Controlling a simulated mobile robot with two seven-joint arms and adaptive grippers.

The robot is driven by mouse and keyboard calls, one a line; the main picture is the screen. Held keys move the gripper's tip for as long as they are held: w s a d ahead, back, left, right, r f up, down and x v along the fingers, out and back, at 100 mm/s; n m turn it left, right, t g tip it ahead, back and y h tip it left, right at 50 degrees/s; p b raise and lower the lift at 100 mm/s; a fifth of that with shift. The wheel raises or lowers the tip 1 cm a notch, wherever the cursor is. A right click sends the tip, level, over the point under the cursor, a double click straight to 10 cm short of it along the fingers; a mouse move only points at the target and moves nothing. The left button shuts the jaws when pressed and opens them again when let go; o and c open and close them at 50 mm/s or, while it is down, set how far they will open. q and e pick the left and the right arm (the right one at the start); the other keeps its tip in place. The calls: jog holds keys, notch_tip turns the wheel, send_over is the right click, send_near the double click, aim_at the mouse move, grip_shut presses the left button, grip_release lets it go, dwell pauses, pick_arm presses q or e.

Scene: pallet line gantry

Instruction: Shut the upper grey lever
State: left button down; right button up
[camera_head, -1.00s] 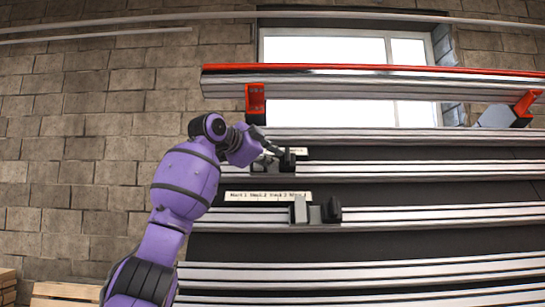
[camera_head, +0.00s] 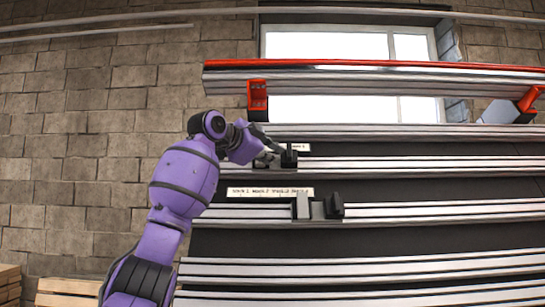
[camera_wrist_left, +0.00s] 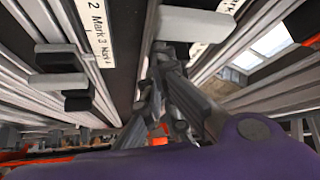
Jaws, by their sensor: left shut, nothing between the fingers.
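The upper grey lever (camera_head: 264,161) sits on the upper rail beside a black block (camera_head: 289,159), partly hidden by my left gripper. In the left wrist view the grey lever (camera_wrist_left: 195,23) shows large near the top, just beyond the fingers. My left gripper (camera_head: 272,145) is shut and empty, just above the lever; I cannot tell if it touches. In the wrist view the left gripper (camera_wrist_left: 165,62) points up at the lever. My right gripper is not in view.
A lower lever (camera_head: 303,206) with a black block (camera_head: 335,206) sits on the rail below, under a label strip (camera_head: 270,192). A red-topped beam (camera_head: 380,78) with a red bracket (camera_head: 258,98) runs above. Wooden pallets (camera_head: 65,290) stand at lower left.

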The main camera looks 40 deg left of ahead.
pick_arm(q)
jog(key=s+r, duration=0.2)
jog(key=s, duration=0.9)
jog(key=shift+s+d, duration=0.35)
jog(key=shift+d, duration=0.05)
jog(key=shift+f, duration=0.1)
